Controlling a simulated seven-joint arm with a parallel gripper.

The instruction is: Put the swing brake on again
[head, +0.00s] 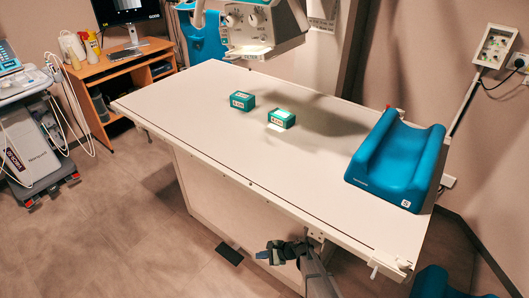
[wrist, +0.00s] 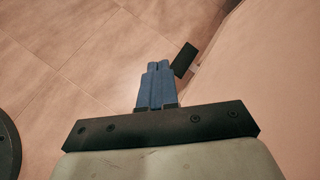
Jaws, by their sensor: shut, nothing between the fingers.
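The X-ray tube head (head: 262,27) hangs over the far side of the table, at the top of the head view. Its front panel carries round knobs (head: 254,19) and small markings. I cannot tell which part is the swing brake or how it is set. My gripper (head: 264,254) is low in front of the table's near long side, well away from the tube head. In the wrist view its blue fingers (wrist: 160,68) are together with nothing between them, above the floor.
The white table (head: 310,165) bears two green boxes (head: 242,101) (head: 282,119) and a blue cushion (head: 395,160). A black pedal (head: 229,254) lies on the floor by the table base, also in the wrist view (wrist: 184,60). A desk (head: 118,70) and a cart (head: 30,135) stand left.

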